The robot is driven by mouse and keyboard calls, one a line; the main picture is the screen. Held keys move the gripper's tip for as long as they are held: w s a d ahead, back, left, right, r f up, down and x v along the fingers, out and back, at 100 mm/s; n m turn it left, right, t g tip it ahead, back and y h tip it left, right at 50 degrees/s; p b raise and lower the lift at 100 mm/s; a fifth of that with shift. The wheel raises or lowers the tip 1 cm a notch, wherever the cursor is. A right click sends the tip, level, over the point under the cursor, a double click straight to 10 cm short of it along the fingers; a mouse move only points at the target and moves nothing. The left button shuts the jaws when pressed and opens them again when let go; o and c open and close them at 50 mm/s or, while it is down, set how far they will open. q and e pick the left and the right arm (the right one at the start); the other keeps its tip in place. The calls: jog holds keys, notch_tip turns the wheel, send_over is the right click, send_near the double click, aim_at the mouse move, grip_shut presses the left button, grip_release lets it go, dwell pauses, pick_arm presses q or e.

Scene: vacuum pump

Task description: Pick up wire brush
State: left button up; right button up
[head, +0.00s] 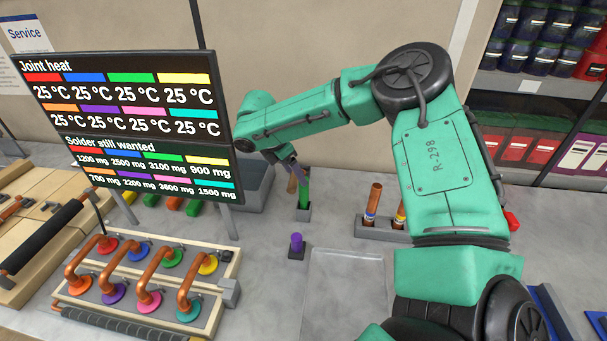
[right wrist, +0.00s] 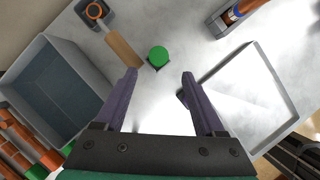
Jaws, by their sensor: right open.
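A brown, wooden-looking handle (right wrist: 122,48) shows near the top of the right wrist view, lying beside a round grey piece with an orange ring (right wrist: 95,12). It may be the wire brush, but I cannot tell for sure. In the head view a brown bit (head: 292,184) shows just below my right gripper (head: 290,165). In the right wrist view my right gripper (right wrist: 160,78) is open, with nothing between its purple fingers. A green upright piece (head: 304,192) stands in a small grey holder close by; its round top (right wrist: 158,57) shows ahead of the fingers. My left gripper is not in view.
A grey bin (right wrist: 45,90) lies left of the fingers. A purple piece (head: 296,240) stands on a small dark base. A shallow tray (head: 345,254) and a holder with copper pieces (head: 375,228) are nearby. A pipe rack (head: 215,315) and a screen (head: 120,100) are on the left.

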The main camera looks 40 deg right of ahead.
aim_at(304, 200)
jog(key=b+x, duration=0.2)
jog(key=x, duration=0.1)
jog(key=b+x, duration=0.2)
jog(key=x, duration=0.2)
jog(key=shift+w+d+f+b, duration=0.2)
jog(key=shift+d+f+b, duration=0.1)
jog(key=shift+b, duration=0.1)
jog(key=shift+s+d+f, duration=0.1)
jog(key=shift+d+f, duration=0.1)
jog(key=shift+d, duration=0.05)
jog(key=shift+a+r, duration=0.1)
jog(key=shift+r, duration=0.25)
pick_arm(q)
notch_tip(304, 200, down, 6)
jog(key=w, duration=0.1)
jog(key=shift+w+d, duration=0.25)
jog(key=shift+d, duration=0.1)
pick_arm(e)
grip_shut()
